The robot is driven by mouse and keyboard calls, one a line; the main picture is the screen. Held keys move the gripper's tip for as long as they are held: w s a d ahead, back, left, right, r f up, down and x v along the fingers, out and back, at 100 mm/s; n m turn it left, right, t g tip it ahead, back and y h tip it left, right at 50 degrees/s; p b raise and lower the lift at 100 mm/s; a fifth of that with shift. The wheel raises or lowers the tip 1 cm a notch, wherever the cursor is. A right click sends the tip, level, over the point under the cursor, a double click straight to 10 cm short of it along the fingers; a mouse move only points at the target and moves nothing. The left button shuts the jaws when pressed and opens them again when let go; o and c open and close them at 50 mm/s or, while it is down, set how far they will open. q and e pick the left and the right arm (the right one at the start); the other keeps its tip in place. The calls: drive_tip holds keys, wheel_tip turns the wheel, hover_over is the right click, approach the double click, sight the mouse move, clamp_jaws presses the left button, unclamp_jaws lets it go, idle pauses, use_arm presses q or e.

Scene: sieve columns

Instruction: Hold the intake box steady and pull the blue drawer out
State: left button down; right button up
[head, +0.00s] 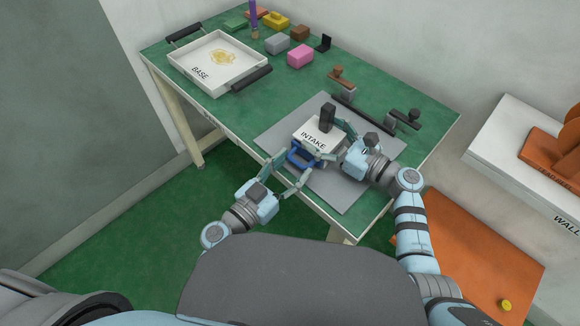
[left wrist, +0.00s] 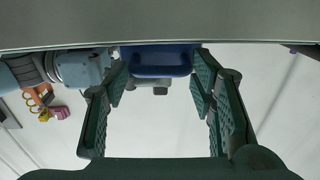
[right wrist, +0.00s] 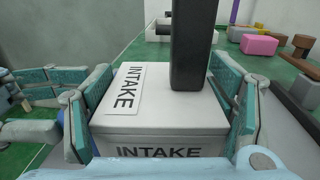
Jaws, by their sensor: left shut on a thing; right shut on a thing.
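The white intake box (head: 306,129) stands on a grey mat, with a dark upright handle (head: 327,115) on top. The blue drawer (head: 297,159) shows at the box's near side, partly hidden by fingers. My right gripper (head: 334,142) is shut on the intake box, one finger on each side; the box fills the space between the fingers in the right wrist view (right wrist: 160,125). My left gripper (head: 288,172) is shut on the blue drawer, which shows between its fingertips in the left wrist view (left wrist: 160,62). How far the drawer stands out is hard to tell.
The grey mat (head: 285,122) lies on the green table (head: 225,110). A white BASE tray (head: 185,71) is at the back left. Several coloured blocks and a pink block (head: 300,56) are at the back. Dark and brown handled tools (head: 405,117) lie right of the mat.

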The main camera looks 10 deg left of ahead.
use_arm(q)
drive_tip(key=v, duration=0.5)
drive_tip(key=shift+s, duration=0.1)
drive_tip(key=c, duration=0.9)
unclamp_jaws()
drive_tip(key=shift+f, duration=0.1)
drive_tip(key=shift+o, duration=0.2)
drive_tip(key=shift+a, duration=0.1)
drive_tip(key=v, duration=1.2)
